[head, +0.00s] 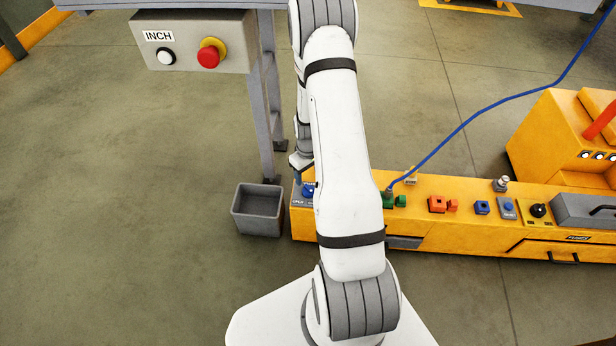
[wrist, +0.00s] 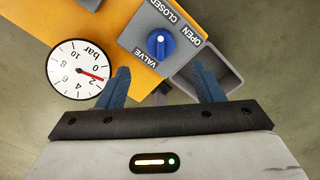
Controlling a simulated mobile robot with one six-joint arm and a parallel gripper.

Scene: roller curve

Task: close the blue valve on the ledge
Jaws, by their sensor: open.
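The blue valve (wrist: 160,46) is a round knob with a white mark, on a grey plate (wrist: 133,38) lettered VALVE, OPEN and CLOSED. The mark runs up and down in the wrist view; I cannot tell for certain which word it points at. In the head view the valve (head: 308,190) sits at the left end of the yellow ledge (head: 460,237), partly hidden by my arm. My gripper (wrist: 161,86) is open and empty, its blue fingers apart in front of the knob and not seen touching it. In the head view my gripper (head: 301,160) is above the ledge's left end.
A round gauge (wrist: 76,75) marked bar, its red needle near 2, is beside the valve plate. A grey bin (head: 258,212) stands left of the ledge. Connectors, buttons and a blue cable (head: 470,119) lie to the right. A grey post (head: 262,110) rises behind the bin.

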